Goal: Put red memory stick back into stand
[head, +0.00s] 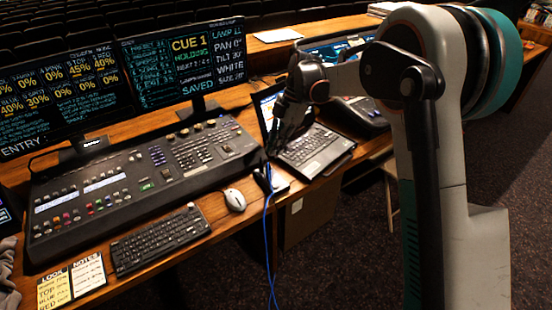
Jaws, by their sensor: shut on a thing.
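My gripper (274,148) is dark and points down over the desk, between the mixing console and the laptop. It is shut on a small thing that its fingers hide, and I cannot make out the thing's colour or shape. No red memory stick can be told apart in this view.
An open laptop (313,146) stands right beside my gripper. The mixing console (130,190) is to the left, with a white mouse (235,199) and black keyboard (160,241) in front. Monitors (185,68) stand behind. The blue cable (269,240) hangs over the desk's edge.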

